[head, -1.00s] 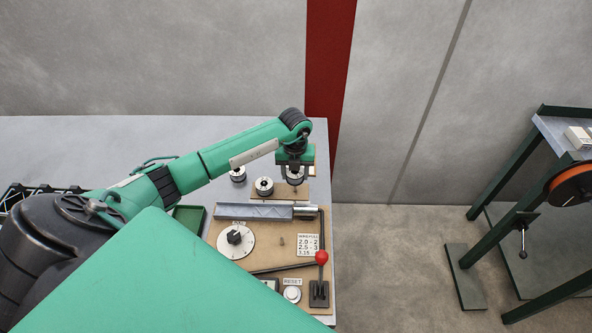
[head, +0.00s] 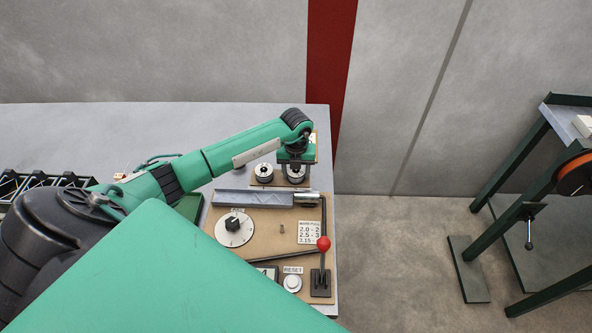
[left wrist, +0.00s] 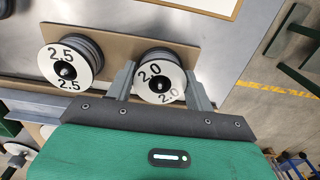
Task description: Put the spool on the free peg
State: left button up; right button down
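The spool marked 2.0 (left wrist: 161,82) is between the fingers of my left gripper (left wrist: 160,85), which look closed on its sides. In the head view my left gripper (head: 296,163) is over the right end of a brown board (left wrist: 113,48), with that spool (head: 296,173) under it. The peg shows at the middle of the 2.0 face, so the spool is at the peg; whether it is fully seated I cannot tell. A spool marked 2.5 (left wrist: 70,66) sits on the board to its left, also in the head view (head: 264,172). My right gripper is not in view.
In front of the board lies a brown panel with a grey channel (head: 253,198), a dial (head: 234,228), a red-knobbed lever (head: 323,243) and a reset button (head: 292,283). The bench's right edge is close by. A dark green stand (head: 520,215) stands further right.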

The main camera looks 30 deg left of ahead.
pick_arm(q)
jog(key=o, duration=0.4)
jog(key=shift+c, duration=0.2)
notch_tip(320, 180, up, 14)
jog(key=b, duration=0.4)
jog(key=shift+f, duration=0.15)
